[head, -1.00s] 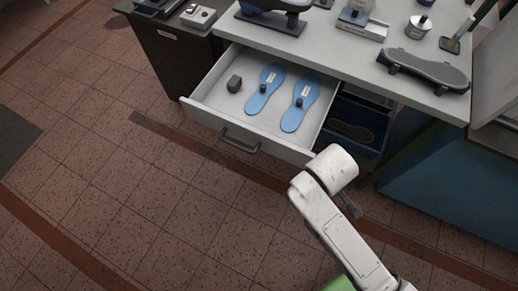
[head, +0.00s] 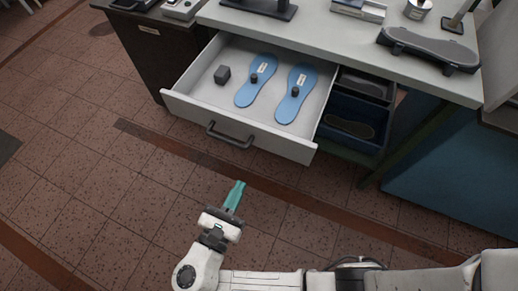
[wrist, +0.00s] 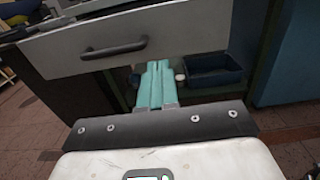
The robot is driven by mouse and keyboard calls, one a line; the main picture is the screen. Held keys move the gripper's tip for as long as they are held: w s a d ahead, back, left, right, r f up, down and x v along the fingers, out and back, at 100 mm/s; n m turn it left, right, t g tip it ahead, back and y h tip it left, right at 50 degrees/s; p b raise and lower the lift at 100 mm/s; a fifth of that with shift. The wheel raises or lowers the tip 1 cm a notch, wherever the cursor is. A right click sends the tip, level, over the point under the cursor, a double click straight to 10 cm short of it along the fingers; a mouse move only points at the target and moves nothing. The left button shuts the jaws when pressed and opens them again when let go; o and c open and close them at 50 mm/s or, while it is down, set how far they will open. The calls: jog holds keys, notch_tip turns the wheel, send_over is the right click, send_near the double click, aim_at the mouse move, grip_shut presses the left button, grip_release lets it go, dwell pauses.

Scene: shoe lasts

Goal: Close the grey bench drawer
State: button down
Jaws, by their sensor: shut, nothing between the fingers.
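The grey bench drawer (head: 240,125) is pulled out from under the bench top in the head view. Its dark bar handle (head: 230,135) is on the front panel. Inside lie two blue insoles (head: 257,80), each with a small dark knob, and a dark grey block (head: 222,74). My gripper (head: 236,190) has teal fingers, is shut and empty, and is in front of the drawer, apart from it. In the wrist view the drawer front (wrist: 180,32) and its handle (wrist: 114,49) are ahead of my gripper (wrist: 158,66), with the handle to the left of the fingertips.
The bench top (head: 330,32) carries a dark shoe-shaped piece (head: 428,48) and other tools. A dark cabinet (head: 160,50) stands left. The tiled floor before the drawer is clear.

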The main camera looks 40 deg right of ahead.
aim_at(299, 74)
jog(key=p+x, duration=0.1)
jog(key=x, duration=1.1)
jog(key=shift+w+d, duration=0.1)
jog(key=shift+d, duration=0.2)
jog(key=shift+w+d, duration=0.3)
jog(key=shift+d, duration=0.2)
jog(key=b+x, duration=0.8)
jog(key=x, duration=2.3)
jog(key=shift+s+f, duration=0.1)
jog(key=shift+f, duration=0.05)
jog(key=shift+w+d, duration=0.3)
jog(key=shift+d, duration=0.1)
jog(key=shift+b, duration=0.3)
jog(key=shift+w+d+r, duration=0.1)
jog(key=shift+r, duration=0.2)
